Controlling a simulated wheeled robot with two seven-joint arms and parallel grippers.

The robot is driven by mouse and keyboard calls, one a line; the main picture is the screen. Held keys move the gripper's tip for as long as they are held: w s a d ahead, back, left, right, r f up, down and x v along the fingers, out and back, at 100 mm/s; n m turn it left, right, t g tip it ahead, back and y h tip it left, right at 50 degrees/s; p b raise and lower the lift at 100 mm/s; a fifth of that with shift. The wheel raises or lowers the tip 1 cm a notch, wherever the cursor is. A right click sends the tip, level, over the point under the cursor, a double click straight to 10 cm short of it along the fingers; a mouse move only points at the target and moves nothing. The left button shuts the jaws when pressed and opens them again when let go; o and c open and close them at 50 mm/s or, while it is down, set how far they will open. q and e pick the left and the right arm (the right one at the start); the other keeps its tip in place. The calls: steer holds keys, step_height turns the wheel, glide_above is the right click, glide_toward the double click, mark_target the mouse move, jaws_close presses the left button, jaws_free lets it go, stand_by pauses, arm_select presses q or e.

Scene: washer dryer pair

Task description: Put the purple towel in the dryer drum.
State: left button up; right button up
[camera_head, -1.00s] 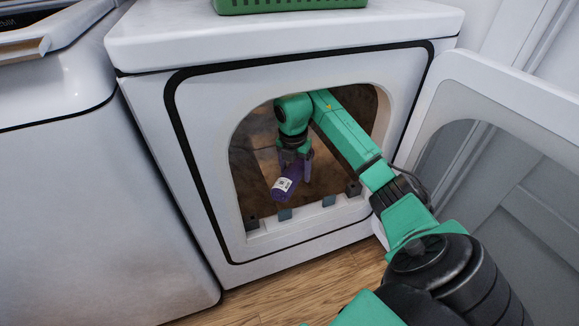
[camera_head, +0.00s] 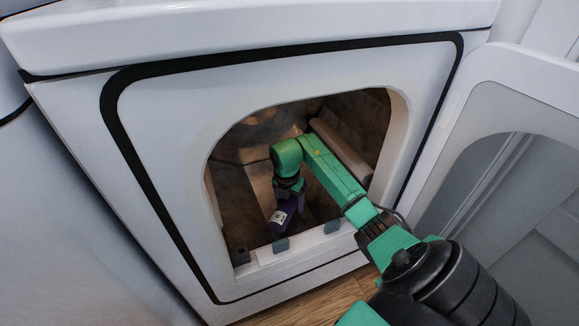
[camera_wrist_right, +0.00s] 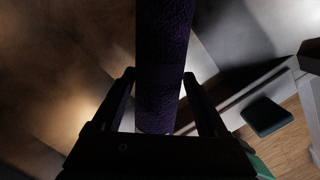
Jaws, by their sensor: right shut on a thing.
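The purple towel (camera_head: 281,218), rolled with a white label, is inside the opening of the dryer drum (camera_head: 335,118). My right gripper (camera_head: 289,198) is shut on the towel, pointing down, with the forearm reaching in through the opening. In the right wrist view the dark purple roll (camera_wrist_right: 163,65) lies between the two fingers (camera_wrist_right: 160,92). The towel hangs just behind the lower lip of the opening; whether it touches the drum floor I cannot tell. My left gripper is not in view.
The white dryer body (camera_head: 75,125) surrounds the opening. Its door (camera_head: 510,85) stands open on the right, close to my right arm. The lower lip (camera_head: 300,257) has small grey tabs (camera_head: 281,244). Wooden floor (camera_head: 310,303) shows below.

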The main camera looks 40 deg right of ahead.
mark_target(287, 201)
step_height(287, 201, down, 4)
steer(key=shift+f+b, duration=0.2)
steer(key=shift+b, duration=0.65)
steer(key=shift+r, duration=0.15)
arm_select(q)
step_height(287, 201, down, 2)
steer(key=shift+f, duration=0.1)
arm_select(e)
steer(key=o, duration=1.6)
steer(key=shift+c, duration=0.2)
steer(key=r+p, duration=0.2)
steer(key=r, duration=0.2)
steer(key=a+r+p, duration=0.1)
steer(key=r, duration=0.3)
steer(key=r+p, duration=0.2)
steer(key=r, duration=0.2)
steer(key=shift+s+a+p, duration=0.2)
steer(key=shift+s+p, duration=0.1)
steer(key=shift+p, duration=0.05)
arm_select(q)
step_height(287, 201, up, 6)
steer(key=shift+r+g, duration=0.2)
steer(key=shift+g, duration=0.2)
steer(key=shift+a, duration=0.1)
